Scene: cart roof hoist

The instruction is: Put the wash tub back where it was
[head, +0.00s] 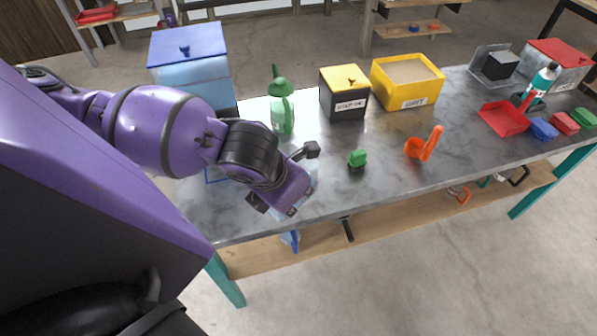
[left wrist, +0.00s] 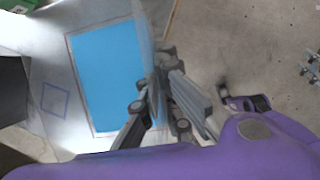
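The wash tub (left wrist: 103,75) shows in the left wrist view as a bright blue rectangle with a clear, see-through wall on its right. A thin dark outline runs around the blue area on the grey table. My left gripper (left wrist: 155,88) has one finger on each side of the clear wall, both close against it. In the head view my left gripper (head: 283,195) is low over the front left part of the table and hides most of the tub; only pale, see-through bits show beside it. My right gripper is not in view.
The middle front of the table is clear.

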